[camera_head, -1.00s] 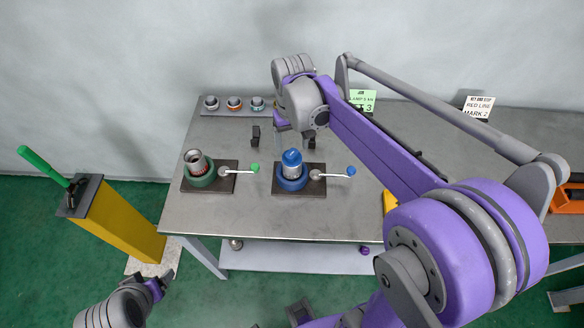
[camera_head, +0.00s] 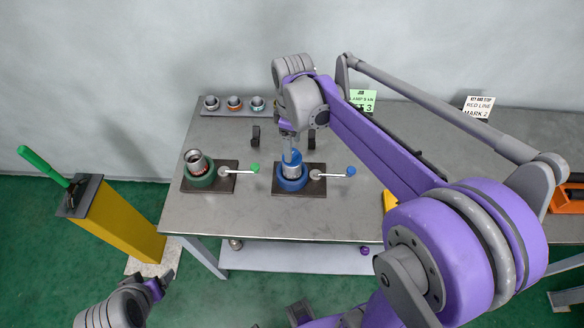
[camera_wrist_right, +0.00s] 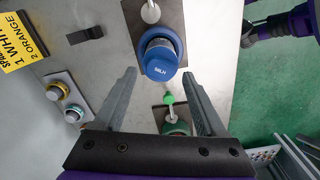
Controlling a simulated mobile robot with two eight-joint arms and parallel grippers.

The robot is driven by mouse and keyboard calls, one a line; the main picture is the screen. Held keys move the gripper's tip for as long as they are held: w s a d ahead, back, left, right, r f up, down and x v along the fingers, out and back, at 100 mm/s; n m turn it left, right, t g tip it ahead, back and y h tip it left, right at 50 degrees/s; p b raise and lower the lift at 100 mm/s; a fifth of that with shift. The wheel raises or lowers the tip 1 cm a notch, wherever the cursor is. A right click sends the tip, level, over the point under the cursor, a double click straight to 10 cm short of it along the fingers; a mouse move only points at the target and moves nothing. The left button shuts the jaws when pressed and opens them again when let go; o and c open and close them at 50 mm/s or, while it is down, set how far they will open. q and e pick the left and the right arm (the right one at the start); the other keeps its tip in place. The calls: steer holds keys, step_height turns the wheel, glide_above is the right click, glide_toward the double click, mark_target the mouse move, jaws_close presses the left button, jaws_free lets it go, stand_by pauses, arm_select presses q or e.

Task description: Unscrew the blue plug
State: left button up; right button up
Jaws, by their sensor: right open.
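The blue plug (camera_wrist_right: 160,64), with small white lettering on its top, sits upright in the blue round vise (camera_head: 292,181) on a dark base plate. In the head view the plug (camera_head: 293,157) is partly hidden by my right gripper (camera_head: 290,148). In the right wrist view that gripper (camera_wrist_right: 162,88) is open, its two fingers apart and nothing between them; the plug shows beyond the tips. The vise has a lever with a blue knob (camera_head: 351,171). My left gripper (camera_head: 162,284) is low at the left, off the table; its jaws are unclear.
A green vise (camera_head: 199,180) holding a metal pipe fitting stands left of the blue one, with a green-knobbed lever (camera_head: 254,167). A rack (camera_head: 234,112) with several ringed fittings is behind. A yellow post (camera_head: 118,222) with a green handle stands left of the table.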

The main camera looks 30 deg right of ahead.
steer(key=shift+f+b, duration=0.65)
steer(key=shift+f, duration=0.5)
steer(key=shift+w+a, duration=0.1)
steer(key=shift+c, duration=0.2)
jaws_close()
steer(key=m, duration=0.7)
steer(key=shift+m, duration=0.4)
steer(key=m, duration=0.6)
steer(key=shift+r+m, duration=0.1)
steer(key=shift+m, duration=0.2)
